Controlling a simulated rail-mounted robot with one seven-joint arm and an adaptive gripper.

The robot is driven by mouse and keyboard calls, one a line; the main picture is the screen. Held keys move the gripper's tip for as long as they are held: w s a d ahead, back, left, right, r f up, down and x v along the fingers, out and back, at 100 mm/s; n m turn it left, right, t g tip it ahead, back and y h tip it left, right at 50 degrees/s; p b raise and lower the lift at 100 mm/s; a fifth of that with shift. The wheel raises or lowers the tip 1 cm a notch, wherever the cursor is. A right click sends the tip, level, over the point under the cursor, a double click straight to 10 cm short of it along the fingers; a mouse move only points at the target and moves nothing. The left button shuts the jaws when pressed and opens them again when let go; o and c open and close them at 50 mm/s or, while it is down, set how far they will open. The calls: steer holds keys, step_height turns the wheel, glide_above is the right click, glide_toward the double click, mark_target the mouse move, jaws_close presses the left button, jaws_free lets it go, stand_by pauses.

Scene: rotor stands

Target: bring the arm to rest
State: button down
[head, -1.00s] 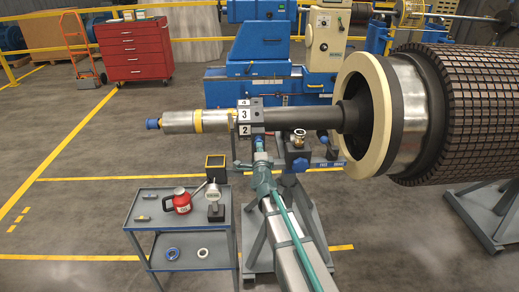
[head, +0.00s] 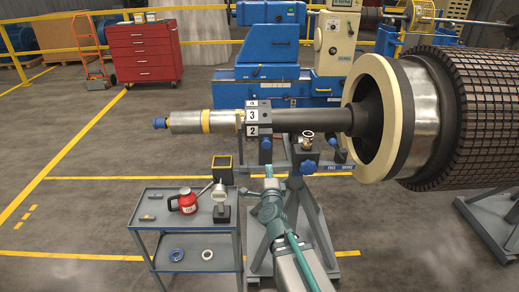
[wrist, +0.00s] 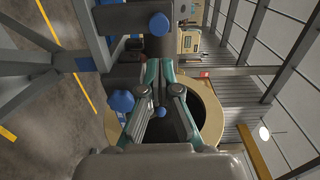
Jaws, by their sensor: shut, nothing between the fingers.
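My gripper (head: 268,172) is at the end of my arm, below the numbered block on the rotor shaft (head: 310,119) in the head view. It looks apart from the shaft and the block. In the wrist view my gripper (wrist: 160,66) has its two teal fingers brought together, with nothing held between them. The grey stand and the rotor's cream ring (wrist: 211,118) show beyond the fingers. In the head view my arm reaches up from the bottom edge, and the fingertips look small there.
The rotor stand (head: 327,228) with its blue knobs is close behind and right of my arm. Open floor lies farther left.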

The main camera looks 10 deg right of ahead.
steer(key=s+a+f+n+g+y, duration=0.2)
steer(key=a+f+n+g+y, duration=0.15)
steer(key=f+n, duration=0.2)
steer(key=s+a+f+n+g+y, duration=0.2)
steer(key=a+f+n+y, duration=0.1)
steer(key=a+f+n, duration=0.3)
steer(key=s+d+f+n+g, duration=0.1)
steer(key=s+f+n+g, duration=0.15)
steer(key=s+f, duration=0.4)
steer(key=s+f+n+g, duration=0.1)
steer(key=s+f+g, duration=0.25)
steer(key=f, duration=0.55)
steer(key=s+d+f+n+g+h, duration=0.1)
steer(key=s+d+f+g, duration=0.2)
steer(key=s+f, duration=0.4)
steer(key=s+d+f+n+g+h, duration=0.2)
steer(key=s+f+g, duration=0.3)
steer(key=s, duration=1.3)
steer(key=s+d+f+n+g+h, duration=0.1)
steer(key=s+d+f+g, duration=0.3)
steer(key=s+f, duration=0.5)
steer(key=s+g, duration=0.1)
steer(key=s, duration=0.2)
steer(key=shift+s+d, duration=0.3)
steer(key=shift+s, duration=0.05)
